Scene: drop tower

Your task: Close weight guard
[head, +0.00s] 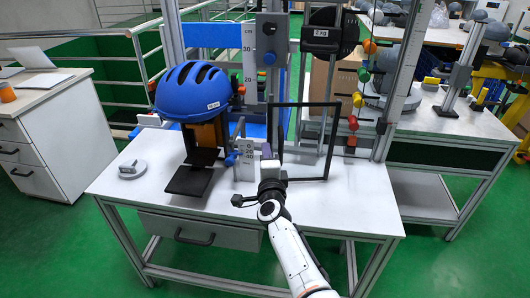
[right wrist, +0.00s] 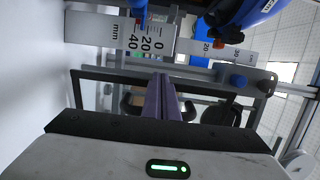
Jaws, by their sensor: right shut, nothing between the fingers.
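The weight guard (head: 334,140) is a dark rectangular frame with a clear middle, standing upright at the tower. Its right edge looks nearer to me than its left edge, so it stands at an angle. A black 2 kg weight (head: 330,32) hangs high behind it. My left gripper is not in view.
A blue helmet (head: 192,90) sits on a stand at the left, above a black plate (head: 188,181). A short scale (head: 245,157) with a blue knob stands beside my right gripper. A grey disc (head: 132,169) lies at the left. The tabletop's front right (head: 360,208) is clear.

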